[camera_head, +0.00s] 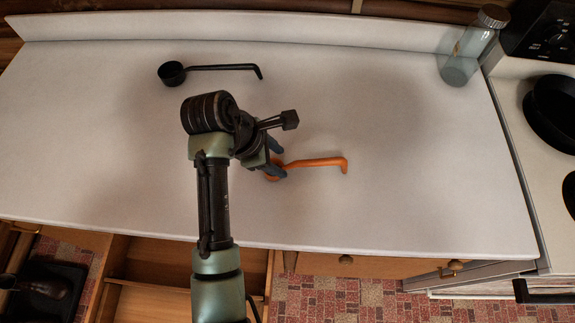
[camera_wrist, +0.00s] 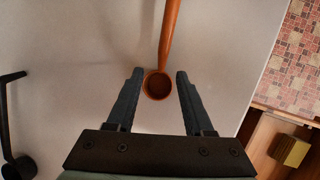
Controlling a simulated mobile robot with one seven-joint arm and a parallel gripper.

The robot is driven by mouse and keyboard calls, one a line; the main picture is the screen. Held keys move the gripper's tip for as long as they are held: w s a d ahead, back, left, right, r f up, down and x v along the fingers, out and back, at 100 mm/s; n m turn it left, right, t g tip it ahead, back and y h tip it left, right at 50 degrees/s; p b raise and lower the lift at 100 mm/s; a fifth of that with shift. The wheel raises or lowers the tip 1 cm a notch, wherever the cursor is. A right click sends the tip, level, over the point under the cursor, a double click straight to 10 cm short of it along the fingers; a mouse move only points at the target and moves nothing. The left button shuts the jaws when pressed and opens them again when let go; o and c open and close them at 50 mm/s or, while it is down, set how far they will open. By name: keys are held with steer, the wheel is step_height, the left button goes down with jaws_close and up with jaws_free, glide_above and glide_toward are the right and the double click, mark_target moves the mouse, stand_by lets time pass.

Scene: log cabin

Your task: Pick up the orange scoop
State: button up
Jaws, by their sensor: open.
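The orange scoop (camera_head: 318,162) lies on the white counter, its handle pointing right with a bent end. Its bowl is partly hidden by my gripper (camera_head: 275,158) in the head view. In the wrist view the round bowl of the orange scoop (camera_wrist: 157,85) sits between the two fingertips of my gripper (camera_wrist: 158,74), with a gap on each side. The handle runs up out of the wrist view. My gripper is open and holds nothing. Its height above the counter is hard to tell.
A black scoop (camera_head: 215,69) lies farther back on the counter (camera_head: 420,150). A glass jar (camera_head: 466,55) stands at the back right, beside a stove with a black pan (camera_head: 555,108). Open drawers (camera_head: 150,262) are below the front edge. The counter's right side is clear.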

mark_target(289, 165)
steer(key=x, duration=0.5)
steer(key=shift+d+p, duration=0.3)
steer(key=shift+d, duration=0.15)
steer(key=shift+r, duration=0.1)
jaws_close()
